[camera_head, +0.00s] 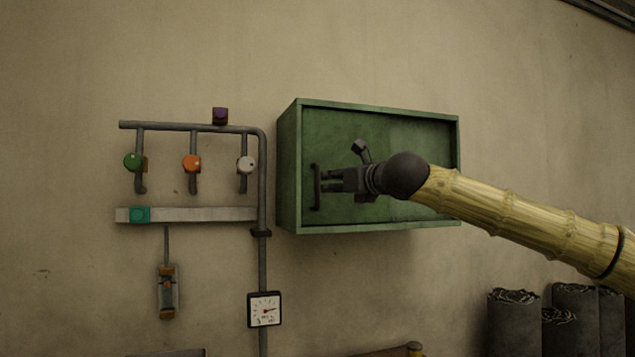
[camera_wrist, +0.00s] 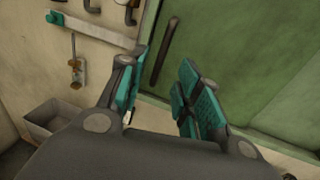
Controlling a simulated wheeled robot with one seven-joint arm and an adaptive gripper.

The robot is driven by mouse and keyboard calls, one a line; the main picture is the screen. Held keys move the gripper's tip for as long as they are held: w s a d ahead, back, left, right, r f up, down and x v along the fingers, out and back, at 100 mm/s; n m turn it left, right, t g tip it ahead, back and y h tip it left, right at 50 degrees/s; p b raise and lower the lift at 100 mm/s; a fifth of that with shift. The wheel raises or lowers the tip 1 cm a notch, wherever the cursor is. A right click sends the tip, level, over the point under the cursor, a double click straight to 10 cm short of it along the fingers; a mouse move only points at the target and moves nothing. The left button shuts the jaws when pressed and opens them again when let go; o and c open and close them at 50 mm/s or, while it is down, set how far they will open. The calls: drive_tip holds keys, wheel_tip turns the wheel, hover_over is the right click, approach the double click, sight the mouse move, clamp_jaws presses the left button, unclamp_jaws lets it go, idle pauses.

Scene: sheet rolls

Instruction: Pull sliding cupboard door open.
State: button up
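The green wall cupboard (camera_head: 369,228) has a sliding door (camera_head: 345,130) whose panel covers the left part of the front. A dark vertical bar handle (camera_head: 316,187) is on the door near its left edge. The handle also shows in the wrist view (camera_wrist: 164,52), beyond the fingers. My gripper (camera_head: 325,186) is in front of the door, close to the handle. In the wrist view its two teal-padded fingers (camera_wrist: 160,95) are apart with nothing between them. The handle lies ahead of the gap, nearer the left finger. I cannot tell whether a finger touches it.
Left of the cupboard, a pipe (camera_head: 262,190) carries several coloured knobs and a gauge (camera_head: 264,309). A pale rail with a teal slider (camera_head: 140,214) is below the knobs. Dark sheet rolls (camera_head: 515,322) stand at lower right. A grey bin (camera_wrist: 50,118) is below in the wrist view.

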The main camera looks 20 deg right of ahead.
drive_tip(key=r, duration=0.1)
drive_tip(key=p, duration=0.4)
hover_over(317, 203)
drive_tip(key=shift+w+d, duration=0.2)
drive_tip(key=shift+w, duration=0.15)
clamp_jaws()
